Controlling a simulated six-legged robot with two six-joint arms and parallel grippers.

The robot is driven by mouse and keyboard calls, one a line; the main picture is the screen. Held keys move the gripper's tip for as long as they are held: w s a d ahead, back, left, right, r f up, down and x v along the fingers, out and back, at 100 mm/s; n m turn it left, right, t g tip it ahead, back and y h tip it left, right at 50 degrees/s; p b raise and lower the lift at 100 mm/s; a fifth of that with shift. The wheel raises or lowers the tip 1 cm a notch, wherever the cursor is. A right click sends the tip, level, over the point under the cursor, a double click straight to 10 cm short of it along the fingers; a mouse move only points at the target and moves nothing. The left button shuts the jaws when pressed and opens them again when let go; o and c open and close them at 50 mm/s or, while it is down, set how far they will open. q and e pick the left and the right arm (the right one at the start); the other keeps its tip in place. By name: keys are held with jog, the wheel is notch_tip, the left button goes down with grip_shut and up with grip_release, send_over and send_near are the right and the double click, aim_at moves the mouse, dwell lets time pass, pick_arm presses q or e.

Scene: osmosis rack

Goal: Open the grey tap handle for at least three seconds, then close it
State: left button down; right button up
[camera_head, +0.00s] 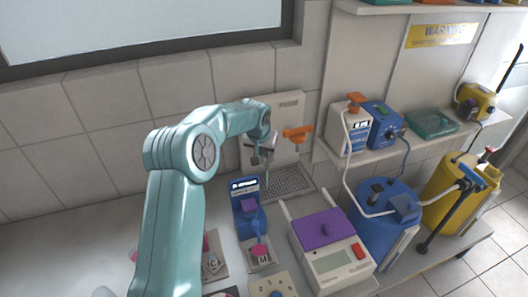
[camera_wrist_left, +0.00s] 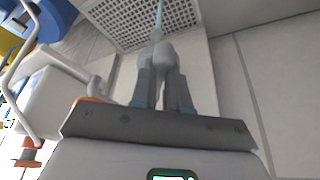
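The osmosis rack's white panel (camera_head: 288,108) stands against the tiled wall, above a perforated drip grate (camera_head: 290,181). My left gripper (camera_head: 264,157) is at the panel's front, left of an orange handle (camera_head: 297,134). In the left wrist view, my left gripper's fingers (camera_wrist_left: 164,82) are close together around a light grey tap part (camera_wrist_left: 164,52), seemingly the grey tap handle. The fingers hide much of it. A thin pale-blue line (camera_wrist_left: 158,16) runs from it toward the grate; I cannot tell whether it is water or a spout. My right gripper is out of view.
A blue device (camera_head: 247,210) and a white device with a purple lid (camera_head: 322,230) stand in front of the grate. Blue (camera_head: 385,235) and yellow (camera_head: 448,192) containers stand at the right. A shelf above them holds a white bottle and blue unit (camera_head: 379,127).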

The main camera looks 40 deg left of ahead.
pick_arm(q)
jog(key=shift+w+d, duration=0.1)
jog(key=shift+d, duration=0.05)
jog(key=shift+s+a, duration=0.2)
jog(key=shift+a, duration=0.05)
jog(key=shift+w+d, duration=0.1)
jog(key=a+m+h, duration=0.1)
jog(key=m, duration=0.3)
jog(key=a+m+h, duration=0.1)
jog(key=m+h, duration=0.1)
jog(key=m, duration=0.1)
jog(key=a+m+h, duration=0.1)
jog(key=m, duration=0.3)
jog(key=shift+f+m, duration=0.1)
jog(key=shift+m, duration=0.2)
jog(key=shift+a+m, duration=0.15)
jog(key=shift+m, duration=0.15)
jog(key=c, duration=1.4)
grip_release()
jog(key=shift+o, duration=1.4)
jog(key=shift+w+a+h, duration=0.1)
jog(key=shift+h, duration=0.2)
